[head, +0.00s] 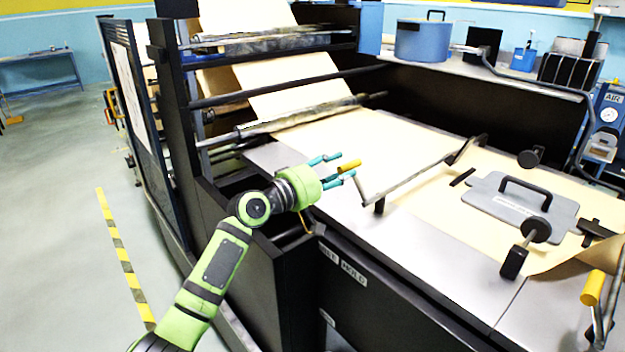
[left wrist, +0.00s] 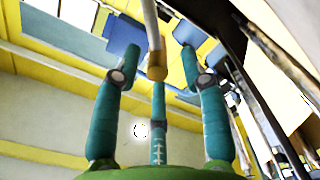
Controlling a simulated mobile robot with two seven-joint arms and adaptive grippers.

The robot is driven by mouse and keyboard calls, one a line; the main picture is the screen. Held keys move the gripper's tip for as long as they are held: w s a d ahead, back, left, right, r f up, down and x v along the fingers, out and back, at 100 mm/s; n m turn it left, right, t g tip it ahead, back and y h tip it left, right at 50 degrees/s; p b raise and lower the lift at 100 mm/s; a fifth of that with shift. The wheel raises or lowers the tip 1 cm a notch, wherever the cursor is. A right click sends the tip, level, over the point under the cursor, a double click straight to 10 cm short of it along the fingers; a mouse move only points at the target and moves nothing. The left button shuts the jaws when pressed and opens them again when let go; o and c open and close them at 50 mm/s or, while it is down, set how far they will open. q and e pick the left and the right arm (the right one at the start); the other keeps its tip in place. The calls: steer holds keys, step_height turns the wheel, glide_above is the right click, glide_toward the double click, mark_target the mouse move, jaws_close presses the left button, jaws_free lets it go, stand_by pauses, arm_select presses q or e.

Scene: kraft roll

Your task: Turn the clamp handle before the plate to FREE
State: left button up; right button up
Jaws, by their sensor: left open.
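A clamp handle (head: 410,178) is a bent metal bar with a yellow grip (head: 349,166), at the near-left end of the bench. My left gripper (head: 336,171), with teal fingers, is open around or just beside the yellow grip. In the left wrist view the grip (left wrist: 157,73) and its pale rod lie between the spread fingers (left wrist: 158,65); contact cannot be told. A grey plate (head: 520,207) with a black handle lies flat on the brown paper, to the right. My right gripper is not in view.
Label tags, one reading HOLD (head: 354,273), are on the bench front. A second yellow grip (head: 593,288) stands at the right edge. Black clamp knobs (head: 536,230) are near the plate. Rollers and a dark frame (head: 178,140) rise behind my arm.

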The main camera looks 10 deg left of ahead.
arm_select(q)
steer(key=v, duration=0.9)
steer(key=shift+w, duration=0.1)
